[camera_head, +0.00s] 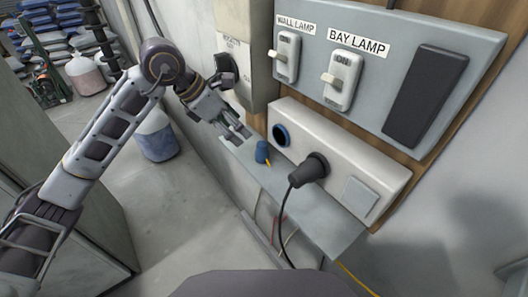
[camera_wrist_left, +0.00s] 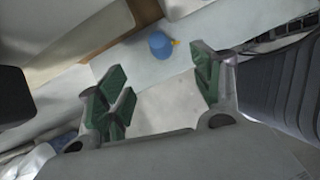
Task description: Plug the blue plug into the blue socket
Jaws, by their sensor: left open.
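The blue plug (camera_head: 262,152) stands on a narrow grey shelf (camera_head: 318,212), with a short yellow piece at its lower right. The blue socket (camera_head: 281,135) is a round blue-rimmed opening at the left end of a white socket box (camera_head: 338,150), just above and right of the plug. My left gripper (camera_head: 238,134) is left of the plug, apart from it. It is open and empty. In the left wrist view the blue plug (camera_wrist_left: 160,45) lies beyond the green-padded fingers of my open left gripper (camera_wrist_left: 161,92). My right gripper is not in view.
A black plug (camera_head: 310,170) with a black cable sits in the socket box right of the blue socket. Above is a grey panel with two switches (camera_head: 343,80) labelled wall lamp and bay lamp. A grey cabinet (camera_head: 62,185) stands at left; open floor lies between.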

